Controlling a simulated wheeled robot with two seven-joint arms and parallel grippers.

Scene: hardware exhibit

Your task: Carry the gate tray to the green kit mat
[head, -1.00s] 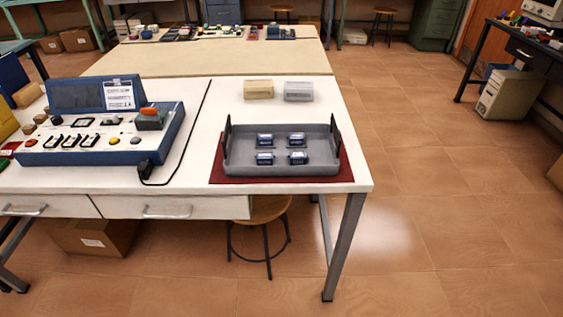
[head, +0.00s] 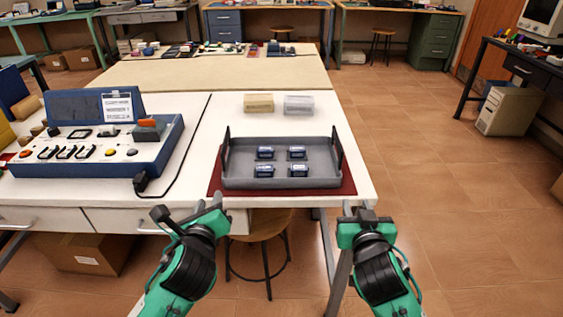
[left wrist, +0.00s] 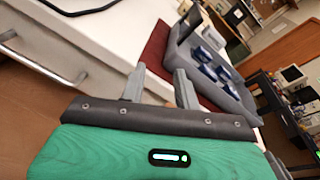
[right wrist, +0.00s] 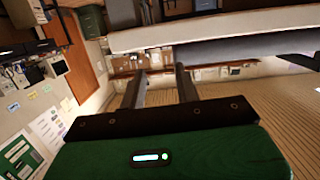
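The gate tray (head: 236,183) is a shallow grey tray with dark upright handles at its left and right ends. It lies flat on a dark red mat (head: 350,186) near the front of the white table and holds several small blue-and-white parts (head: 265,153). My left gripper (head: 209,202) is open and empty at the table's front edge, near the tray's front left corner. The tray also shows in the left wrist view (left wrist: 192,66). My right gripper (head: 357,207) is open and empty, just off the front right corner. I cannot make out a green mat.
A blue control console (head: 90,165) with a black cable stands left of the tray. A yellowish block (head: 258,103) and a clear box (head: 298,105) sit behind it. A stool (head: 262,224) stands under the table. Open floor (head: 460,220) lies to the right.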

